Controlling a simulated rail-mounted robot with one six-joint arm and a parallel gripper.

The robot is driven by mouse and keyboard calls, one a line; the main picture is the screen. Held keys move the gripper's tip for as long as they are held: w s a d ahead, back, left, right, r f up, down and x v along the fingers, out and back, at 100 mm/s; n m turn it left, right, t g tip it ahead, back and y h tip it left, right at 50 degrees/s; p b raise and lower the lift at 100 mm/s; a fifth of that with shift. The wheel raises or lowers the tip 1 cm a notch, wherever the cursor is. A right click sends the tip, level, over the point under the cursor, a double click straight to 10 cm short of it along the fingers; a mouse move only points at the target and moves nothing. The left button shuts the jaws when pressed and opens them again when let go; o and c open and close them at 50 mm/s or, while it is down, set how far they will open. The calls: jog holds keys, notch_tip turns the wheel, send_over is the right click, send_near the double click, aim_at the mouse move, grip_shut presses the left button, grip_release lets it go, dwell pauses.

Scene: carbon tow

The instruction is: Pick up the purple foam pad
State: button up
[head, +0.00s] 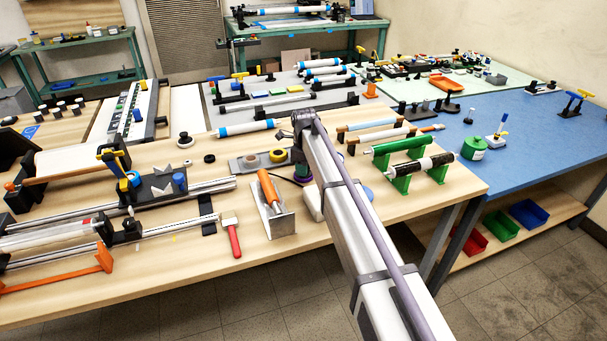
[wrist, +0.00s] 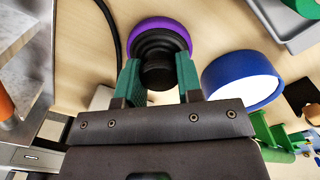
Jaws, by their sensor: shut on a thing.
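The purple foam pad (wrist: 187,33) is a round purple disc with a stepped black knob (wrist: 158,50), near the top middle of the wrist view. My gripper (wrist: 159,77) has its two green-padded fingers on either side of the black knob and is shut on it. The purple rim shows beyond the knob. Whether the pad touches the wooden table or is lifted is hard to tell. In the head view my arm hides most of the gripper and the pad.
A blue roll with a white face (wrist: 243,82) stands close right of the gripper. A black cable (wrist: 111,28) curves on the left. An orange-handled tool in a metal holder (head: 270,205) stands left of my arm. Green stands with rollers (head: 405,165) are to the right.

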notch_tip(320, 180, up, 10)
jog(key=p, duration=1)
jog(key=shift+r, duration=0.15)
jog(key=shift+f, duration=0.2)
jog(key=shift+d, duration=0.1)
